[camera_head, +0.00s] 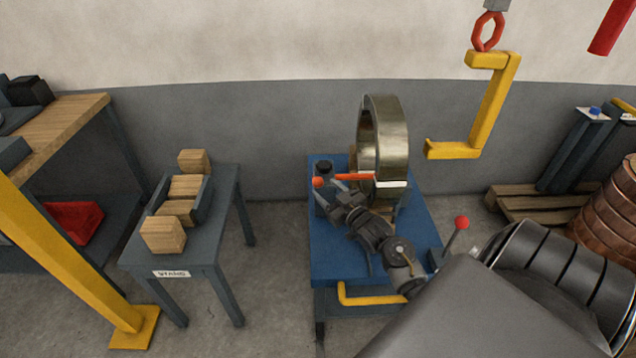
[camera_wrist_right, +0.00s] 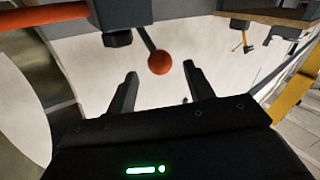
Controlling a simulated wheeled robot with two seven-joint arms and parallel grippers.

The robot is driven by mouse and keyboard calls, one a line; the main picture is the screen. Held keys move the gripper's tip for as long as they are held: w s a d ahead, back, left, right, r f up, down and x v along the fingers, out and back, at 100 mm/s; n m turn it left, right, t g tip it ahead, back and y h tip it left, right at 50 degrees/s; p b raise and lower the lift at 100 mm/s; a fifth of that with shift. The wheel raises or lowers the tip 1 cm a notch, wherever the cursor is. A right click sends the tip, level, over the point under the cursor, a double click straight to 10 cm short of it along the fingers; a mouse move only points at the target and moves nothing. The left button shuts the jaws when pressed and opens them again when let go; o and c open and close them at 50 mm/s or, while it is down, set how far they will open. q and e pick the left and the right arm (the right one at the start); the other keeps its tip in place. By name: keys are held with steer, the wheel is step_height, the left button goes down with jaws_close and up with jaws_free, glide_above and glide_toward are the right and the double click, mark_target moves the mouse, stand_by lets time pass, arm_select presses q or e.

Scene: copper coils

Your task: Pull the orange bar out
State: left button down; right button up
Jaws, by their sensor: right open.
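The orange bar (camera_head: 354,177) lies roughly level across the front of an upright brass-coloured coil ring (camera_head: 393,140) on a blue cart. An orange ball knob (camera_head: 319,182) shows at the bar's left end. My right gripper (camera_head: 331,188) reaches in from the lower right, close to the knob. In the right wrist view the fingers (camera_wrist_right: 160,76) are apart, with the orange ball (camera_wrist_right: 160,62) appearing between and just beyond their tips. Nothing is gripped. Part of the orange bar (camera_wrist_right: 50,14) shows at upper left there. My left gripper is not in view.
The blue cart (camera_head: 330,262) has a red-knobbed lever (camera_head: 461,223) at its right. A yellow hook (camera_head: 490,110) hangs at upper right. A grey stand (camera_head: 205,262) with wooden blocks is left of the cart, with bare floor between. Copper coils (camera_head: 612,212) are at far right.

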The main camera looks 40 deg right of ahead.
mark_target(321, 185)
steer(key=w, duration=0.5)
steer(key=shift+d, duration=0.15)
jaws_close()
